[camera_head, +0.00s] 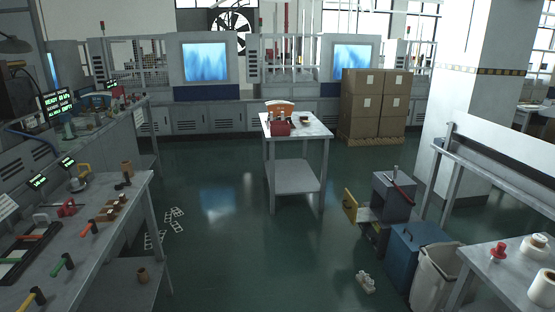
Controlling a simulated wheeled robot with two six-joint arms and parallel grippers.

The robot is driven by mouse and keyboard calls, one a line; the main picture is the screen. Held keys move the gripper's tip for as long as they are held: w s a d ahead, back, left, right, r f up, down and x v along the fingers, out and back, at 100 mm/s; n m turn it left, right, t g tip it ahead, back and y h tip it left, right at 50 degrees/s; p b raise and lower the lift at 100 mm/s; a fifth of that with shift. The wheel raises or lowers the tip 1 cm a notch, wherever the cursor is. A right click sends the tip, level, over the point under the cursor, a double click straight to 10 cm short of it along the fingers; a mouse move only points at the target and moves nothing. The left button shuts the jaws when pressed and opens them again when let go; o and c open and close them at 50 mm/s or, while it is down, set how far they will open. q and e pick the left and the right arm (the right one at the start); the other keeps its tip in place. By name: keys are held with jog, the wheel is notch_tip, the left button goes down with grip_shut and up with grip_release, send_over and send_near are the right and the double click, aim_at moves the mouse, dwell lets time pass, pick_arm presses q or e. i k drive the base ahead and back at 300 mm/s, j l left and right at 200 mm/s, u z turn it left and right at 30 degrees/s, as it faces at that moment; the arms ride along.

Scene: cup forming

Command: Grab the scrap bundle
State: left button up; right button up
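A small pale bundle (366,282) lies on the green floor at the lower right, in front of the blue bin; it looks like the scrap bundle, but it is too small to be sure. Flat white pieces with cut-out holes (174,214) lie loose on the floor beside the left workbench, with more of them (154,240) just nearer. Neither of my grippers shows in the head view.
The left workbench (75,240) holds tools. A small table (296,125) stands ahead, with boxes (375,105) behind it. A blue bin (412,250), a whitish bin (437,275) and a right table (505,275) stand at right. The middle floor is clear.

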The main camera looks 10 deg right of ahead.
aim_at(363, 280)
jog(key=i+z, duration=0.4)
jog(key=i, duration=0.15)
jog(key=i+j+z, duration=0.15)
jog(key=i+z, duration=0.25)
jog(key=i+j+z, duration=0.35)
jog(key=i, duration=0.25)
